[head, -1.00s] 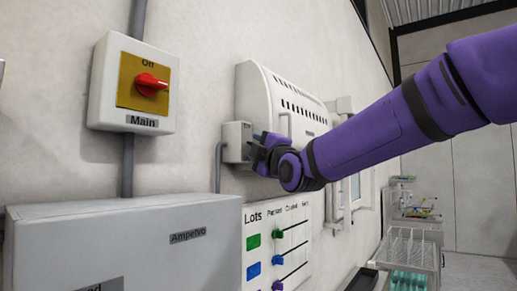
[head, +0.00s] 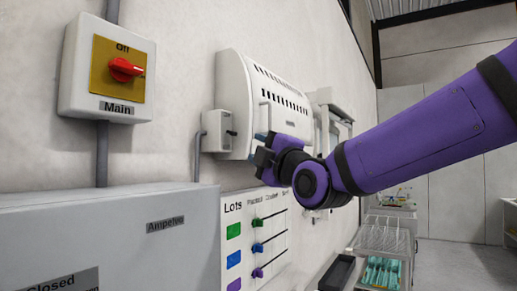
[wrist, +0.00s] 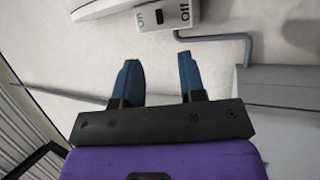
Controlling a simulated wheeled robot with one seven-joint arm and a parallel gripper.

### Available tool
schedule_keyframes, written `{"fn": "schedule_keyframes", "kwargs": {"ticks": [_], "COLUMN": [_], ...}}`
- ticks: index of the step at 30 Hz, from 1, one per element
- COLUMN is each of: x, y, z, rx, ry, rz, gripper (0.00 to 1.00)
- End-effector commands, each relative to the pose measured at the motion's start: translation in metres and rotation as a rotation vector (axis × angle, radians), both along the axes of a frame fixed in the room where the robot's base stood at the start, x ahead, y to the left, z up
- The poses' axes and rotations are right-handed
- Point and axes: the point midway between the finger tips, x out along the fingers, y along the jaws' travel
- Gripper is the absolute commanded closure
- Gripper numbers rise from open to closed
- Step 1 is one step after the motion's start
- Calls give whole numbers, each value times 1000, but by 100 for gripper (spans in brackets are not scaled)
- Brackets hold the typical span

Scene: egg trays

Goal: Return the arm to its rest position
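My purple arm reaches in from the right in the head view. My gripper (head: 264,146) is in front of the wall, just right of a small grey switch box (head: 217,131) and below a white vented unit (head: 265,100). In the wrist view, my gripper (wrist: 160,80) has its two blue fingers apart with nothing between them. The small switch box also shows in the wrist view (wrist: 168,14), beyond the fingertips, with On and Off labels; the fingers are apart from it.
A red main switch (head: 123,68) is on the wall at upper left. A grey box labelled Ampelvo (head: 110,235) stands at lower left. A Lots board (head: 262,235) hangs below my gripper. A rack (head: 383,240) and a dark tray (head: 337,272) are at lower right.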

Motion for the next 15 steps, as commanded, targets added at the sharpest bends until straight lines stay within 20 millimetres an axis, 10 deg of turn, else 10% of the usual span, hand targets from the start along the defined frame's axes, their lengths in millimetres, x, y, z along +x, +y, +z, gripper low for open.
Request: {"fn": "schedule_keyframes", "kwargs": {"ticks": [15], "x": [-3], "y": [-30], "z": [-16], "rx": [55], "ry": [165], "rz": [-4], "gripper": [63]}}
